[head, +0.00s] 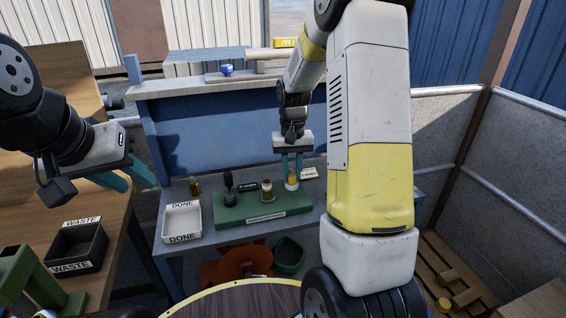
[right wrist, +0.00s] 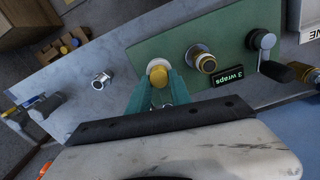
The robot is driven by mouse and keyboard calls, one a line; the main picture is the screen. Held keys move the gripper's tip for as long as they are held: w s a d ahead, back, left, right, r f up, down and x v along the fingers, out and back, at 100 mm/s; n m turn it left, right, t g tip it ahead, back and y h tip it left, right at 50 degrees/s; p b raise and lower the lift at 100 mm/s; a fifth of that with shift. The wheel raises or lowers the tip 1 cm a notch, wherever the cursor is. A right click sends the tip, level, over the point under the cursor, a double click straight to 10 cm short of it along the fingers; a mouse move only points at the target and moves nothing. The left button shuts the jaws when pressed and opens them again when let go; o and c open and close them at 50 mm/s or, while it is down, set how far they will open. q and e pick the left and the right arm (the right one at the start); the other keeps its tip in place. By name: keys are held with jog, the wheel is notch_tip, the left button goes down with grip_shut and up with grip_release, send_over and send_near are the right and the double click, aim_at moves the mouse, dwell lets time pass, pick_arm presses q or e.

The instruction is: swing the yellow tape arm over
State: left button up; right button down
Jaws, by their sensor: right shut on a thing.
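The yellow tape arm's round yellow end (head: 292,181) stands at the right of the green base plate (head: 228,215), with a white disc under it. In the right wrist view the yellow end (right wrist: 158,74) sits between the teal fingertips. My right gripper (head: 292,172) reaches down from above and is shut on it. The right wrist view shows its fingers (right wrist: 158,88) closing in on the yellow end. A brass fitting (head: 267,190) and a black crank handle (head: 228,186) stand left of it, with a "3 wraps" label (right wrist: 229,78).
A white DONE tray (head: 165,229) sits left of the green base, with a small brass piece (head: 193,186) behind it. A black WASTE tray (head: 104,243) is on the wooden bench. A green bin (head: 288,262) is below the front edge.

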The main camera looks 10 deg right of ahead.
jog(key=c, duration=1.5)
grip_release()
jog(key=shift+d+n, duration=0.3)
jog(key=shift+n, duration=0.2)
jog(key=o, duration=0.4)
jog(key=shift+a+r, duration=0.1)
jog(key=shift+r, duration=2.9)
